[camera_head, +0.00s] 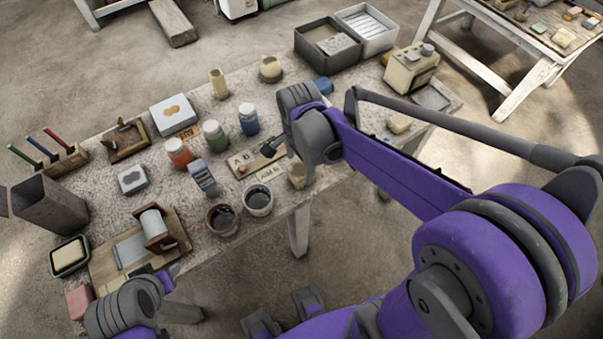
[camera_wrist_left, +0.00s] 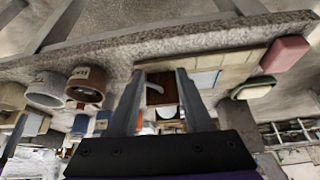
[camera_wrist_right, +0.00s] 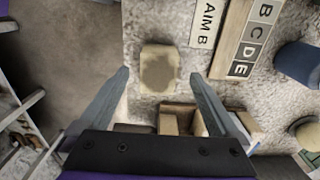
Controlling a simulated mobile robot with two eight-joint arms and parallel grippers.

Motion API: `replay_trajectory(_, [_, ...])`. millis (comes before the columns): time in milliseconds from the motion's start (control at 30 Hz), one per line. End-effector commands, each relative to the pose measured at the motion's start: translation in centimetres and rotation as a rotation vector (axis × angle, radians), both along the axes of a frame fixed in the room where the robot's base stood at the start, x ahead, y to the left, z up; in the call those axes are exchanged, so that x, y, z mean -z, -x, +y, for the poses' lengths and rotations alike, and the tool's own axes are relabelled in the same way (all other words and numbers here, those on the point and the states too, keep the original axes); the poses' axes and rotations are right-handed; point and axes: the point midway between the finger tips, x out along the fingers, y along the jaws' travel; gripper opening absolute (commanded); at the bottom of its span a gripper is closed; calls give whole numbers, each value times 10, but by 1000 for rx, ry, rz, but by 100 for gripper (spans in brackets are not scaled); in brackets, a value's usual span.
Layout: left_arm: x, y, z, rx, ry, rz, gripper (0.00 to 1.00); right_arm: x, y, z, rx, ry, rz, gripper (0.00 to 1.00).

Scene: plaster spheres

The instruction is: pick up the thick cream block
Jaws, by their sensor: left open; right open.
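A thick cream block (camera_head: 298,175) stands near the table's front edge, partly behind my right arm. It shows whole in the right wrist view (camera_wrist_right: 158,68), ahead of the fingers and in line with the gap between them. My right gripper (camera_wrist_right: 158,76) is open and empty, its fingers spread to either side of the line to the block; I see no contact. In the head view its wrist hangs above the block, and its fingers are mostly hidden. My left gripper (camera_wrist_left: 160,75) is open and empty at the table's left front, facing a wooden stand with a white roll (camera_head: 153,228).
Beside the block lie an "AIM B" label (camera_wrist_right: 206,25) and a lettered strip (camera_wrist_right: 246,45). A wooden box (camera_wrist_right: 178,118) is close on its other side. Two cups, one being a grey pot (camera_head: 257,199), stand left of it. Another pale block (camera_head: 400,123) lies farther right.

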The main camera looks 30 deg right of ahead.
Motion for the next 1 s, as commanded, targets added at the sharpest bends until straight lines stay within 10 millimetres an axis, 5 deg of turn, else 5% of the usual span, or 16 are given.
replay_trajectory(300, [4,1,0,0,0,2,50,43,3,-4,-1,0,0,98])
replay_trajectory(567, [4,1,0,0,0,2,50,45,3,-4,-1,0,-1,98])
replay_trajectory(1000, [4,1,0,0,0,2,50,44,3,-4,-1,0,-1,20])
